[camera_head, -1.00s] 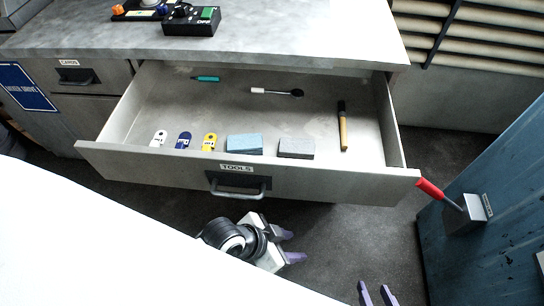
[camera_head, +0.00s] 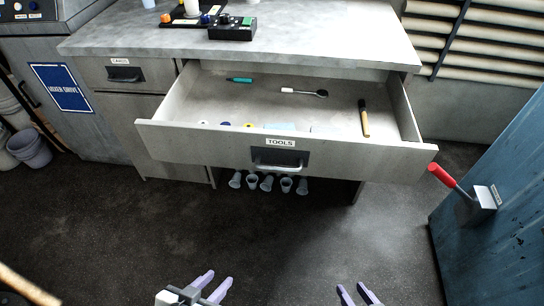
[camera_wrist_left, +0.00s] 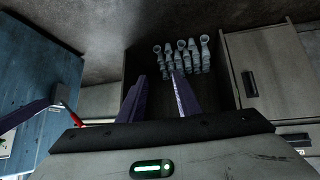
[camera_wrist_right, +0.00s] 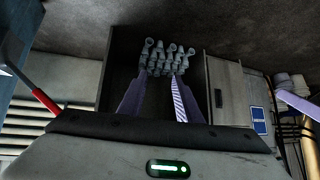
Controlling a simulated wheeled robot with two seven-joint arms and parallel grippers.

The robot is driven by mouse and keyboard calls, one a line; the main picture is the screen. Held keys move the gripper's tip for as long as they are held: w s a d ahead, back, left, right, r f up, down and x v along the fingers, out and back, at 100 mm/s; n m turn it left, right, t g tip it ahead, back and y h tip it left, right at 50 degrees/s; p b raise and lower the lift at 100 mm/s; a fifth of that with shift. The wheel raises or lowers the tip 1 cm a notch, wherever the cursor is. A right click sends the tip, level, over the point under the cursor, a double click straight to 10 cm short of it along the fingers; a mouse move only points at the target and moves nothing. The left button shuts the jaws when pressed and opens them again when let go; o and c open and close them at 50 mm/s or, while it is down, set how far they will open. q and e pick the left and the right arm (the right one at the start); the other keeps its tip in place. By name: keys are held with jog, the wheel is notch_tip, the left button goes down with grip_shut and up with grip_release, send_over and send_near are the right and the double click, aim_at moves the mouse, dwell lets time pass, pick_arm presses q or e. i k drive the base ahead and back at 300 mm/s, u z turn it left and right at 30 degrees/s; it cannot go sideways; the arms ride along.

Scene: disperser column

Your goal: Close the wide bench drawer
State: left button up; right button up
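The wide bench drawer (camera_head: 370,156), labelled TOOLS, is pulled out from under the grey bench top. My left gripper (camera_head: 216,284) is open and empty, low in the head view and apart from the drawer front. My right gripper (camera_head: 354,290) is open and empty, farther right and also apart from it. Both wrist views show spread fingers with nothing between them.
Several grey cups (camera_head: 267,184) stand under the bench below the drawer. A narrow CARDS drawer (camera_head: 124,74) is at the left. A blue cabinet (camera_head: 490,240) with a red-handled lever (camera_head: 452,182) stands at the right. Dark floor (camera_head: 150,225) is clear before the bench.

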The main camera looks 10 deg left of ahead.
aim_at(396, 152)
jog(key=i, duration=0.65)
jog(key=u, duration=2.2)
jog(key=k, duration=0.5)
jog(key=z, duration=0.4)
